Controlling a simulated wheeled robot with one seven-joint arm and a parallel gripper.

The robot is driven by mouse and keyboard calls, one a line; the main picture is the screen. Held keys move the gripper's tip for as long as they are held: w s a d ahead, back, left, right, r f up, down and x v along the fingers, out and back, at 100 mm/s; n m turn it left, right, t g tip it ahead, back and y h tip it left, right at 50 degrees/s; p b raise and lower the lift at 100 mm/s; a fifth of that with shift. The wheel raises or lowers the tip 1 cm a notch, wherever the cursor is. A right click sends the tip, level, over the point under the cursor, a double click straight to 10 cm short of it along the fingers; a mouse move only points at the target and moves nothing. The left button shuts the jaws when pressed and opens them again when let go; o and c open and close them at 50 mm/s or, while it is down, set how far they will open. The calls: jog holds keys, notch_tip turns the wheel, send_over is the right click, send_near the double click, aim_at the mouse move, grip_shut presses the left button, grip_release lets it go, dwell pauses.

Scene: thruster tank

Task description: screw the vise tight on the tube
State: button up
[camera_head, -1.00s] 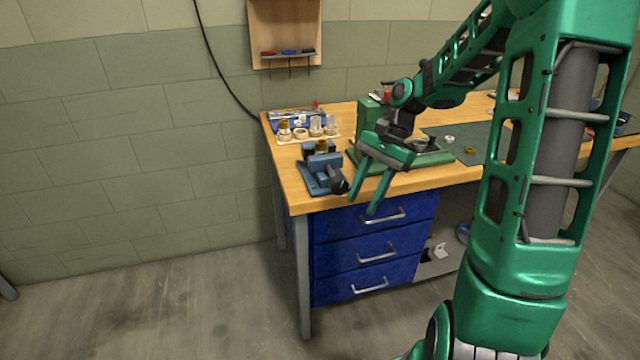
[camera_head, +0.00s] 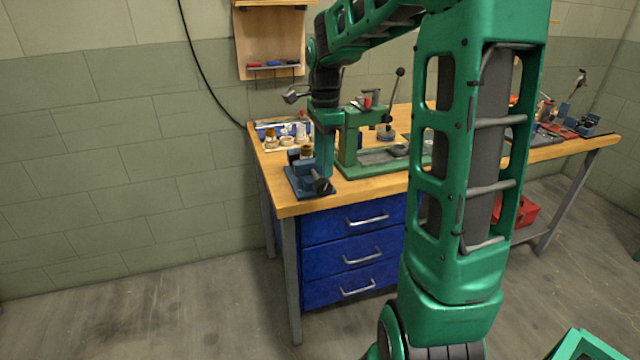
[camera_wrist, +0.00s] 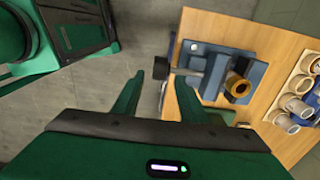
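The blue vise (camera_head: 303,181) sits at the near left corner of the wooden workbench. In the wrist view, the vise (camera_wrist: 216,68) is beyond and right of my fingers. The brass-coloured tube (camera_wrist: 238,87) stands in it, its open end towards the camera; it also shows in the head view (camera_head: 306,151). The vise's dark screw handle (camera_wrist: 160,68) appears between and just past my fingertips; it also shows in the head view (camera_head: 322,187). My gripper (camera_wrist: 159,82) is open and empty, pointing down above the handle. In the head view, my gripper (camera_head: 323,172) partly overlaps the vise.
A green press (camera_head: 352,150) with a lever stands right of the vise, close to my gripper. A holder with several cups (camera_wrist: 296,104) is behind the vise. The workbench (camera_head: 384,187) has blue drawers below. The floor in front is clear.

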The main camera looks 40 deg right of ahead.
aim_at(324, 180)
notch_tip(324, 180, down, 7)
jog(key=shift+r, duration=0.1)
jog(key=shift+c, duration=0.3)
